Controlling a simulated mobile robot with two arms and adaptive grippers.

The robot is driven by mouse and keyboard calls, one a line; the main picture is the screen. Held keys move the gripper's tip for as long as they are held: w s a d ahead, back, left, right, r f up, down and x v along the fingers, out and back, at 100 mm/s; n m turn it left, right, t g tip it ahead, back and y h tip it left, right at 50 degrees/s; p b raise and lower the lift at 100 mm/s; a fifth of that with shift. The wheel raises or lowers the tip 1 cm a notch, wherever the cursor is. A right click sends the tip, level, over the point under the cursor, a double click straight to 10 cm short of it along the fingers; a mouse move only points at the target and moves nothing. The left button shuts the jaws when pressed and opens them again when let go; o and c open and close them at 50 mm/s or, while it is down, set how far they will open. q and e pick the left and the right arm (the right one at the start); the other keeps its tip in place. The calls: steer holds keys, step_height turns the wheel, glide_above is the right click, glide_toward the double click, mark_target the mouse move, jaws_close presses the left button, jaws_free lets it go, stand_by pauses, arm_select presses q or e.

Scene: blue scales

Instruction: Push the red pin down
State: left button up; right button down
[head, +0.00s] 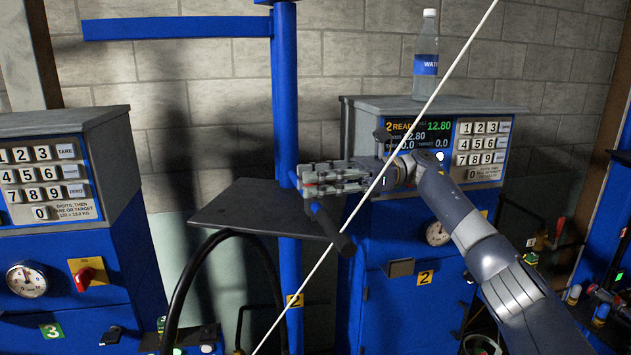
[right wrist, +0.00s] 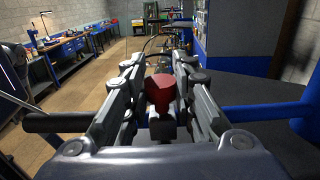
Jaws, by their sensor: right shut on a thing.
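The red pin (right wrist: 160,92) shows in the right wrist view between the two fingers of my right gripper (right wrist: 160,75). In the head view only a thin strip of red shows at the fingertips, and the rest of the pin is hidden by the fingers. My right gripper (head: 310,180) reaches in from the right, level, and is shut on the red pin at the blue post (head: 287,120) of scale 2. A black-gripped handle (head: 334,229) slants down just below the fingers. My left gripper is not in view.
A dark flat plate (head: 248,212) sits left of the post. Scale 2's keypad console (head: 482,150) stands behind my right arm, with a water bottle (head: 427,58) on top. Another blue scale (head: 55,220) stands at left. A thin white rod crosses the head view diagonally.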

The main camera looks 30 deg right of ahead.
steer(key=c, duration=1.3)
jaws_free()
steer(key=shift+f, duration=0.25)
steer(key=shift+r, duration=0.1)
steer(key=shift+d, duration=0.2)
steer(key=shift+s+d, duration=0.2)
steer(key=shift+d, duration=0.95)
steer(key=shift+s+d, duration=0.2)
steer(key=shift+d, duration=1)
steer(key=shift+s+d, duration=0.2)
steer(key=shift+d, duration=0.95)
